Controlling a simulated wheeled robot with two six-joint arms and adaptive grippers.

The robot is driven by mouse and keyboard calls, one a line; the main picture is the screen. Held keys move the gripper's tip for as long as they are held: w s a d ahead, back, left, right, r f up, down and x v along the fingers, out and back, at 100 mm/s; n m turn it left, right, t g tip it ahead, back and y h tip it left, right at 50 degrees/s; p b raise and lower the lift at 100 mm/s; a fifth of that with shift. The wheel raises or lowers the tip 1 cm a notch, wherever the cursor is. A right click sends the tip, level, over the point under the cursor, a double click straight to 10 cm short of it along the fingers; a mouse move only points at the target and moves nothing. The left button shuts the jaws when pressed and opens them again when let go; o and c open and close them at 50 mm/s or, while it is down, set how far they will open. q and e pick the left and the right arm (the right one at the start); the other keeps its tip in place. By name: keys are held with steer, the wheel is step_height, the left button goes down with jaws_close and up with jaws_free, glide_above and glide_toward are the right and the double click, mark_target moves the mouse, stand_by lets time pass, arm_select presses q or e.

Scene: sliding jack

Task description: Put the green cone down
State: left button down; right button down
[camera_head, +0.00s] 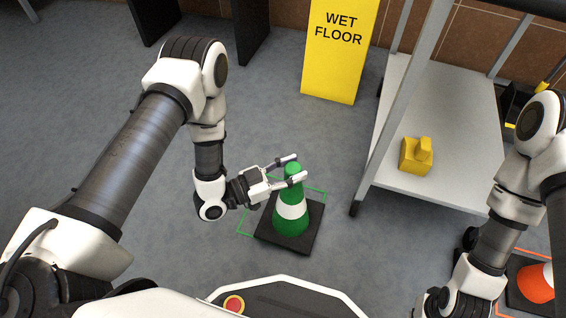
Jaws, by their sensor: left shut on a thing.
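The green cone (284,224) has a white band and a dark square base. It stands upright on or just above the grey floor, inside a green outlined square (245,233) that shows around its base. I cannot tell whether the base touches the floor. My left gripper (292,169) is shut on the upper part of the cone, one finger on each side near its tip. My right arm comes in at the right edge; its gripper is outside the picture.
A yellow wet floor sign (339,60) stands behind the cone. A grey wheeled cart (445,155) to the right carries a yellow block (416,157) on its low shelf. An orange cone (535,283) stands at the lower right. Free floor lies behind my left arm.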

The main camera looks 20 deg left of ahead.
arm_select(q)
steer(key=w+a+f+b, duration=0.3)
steer(key=w+f+b, duration=0.1)
steer(key=w, duration=0.1)
steer(key=shift+a+b, duration=0.35)
steer(key=shift+a, duration=0.05)
steer(key=c, duration=0.6)
jaws_free()
steer(key=shift+f, duration=0.15)
steer(key=shift+s, duration=0.1)
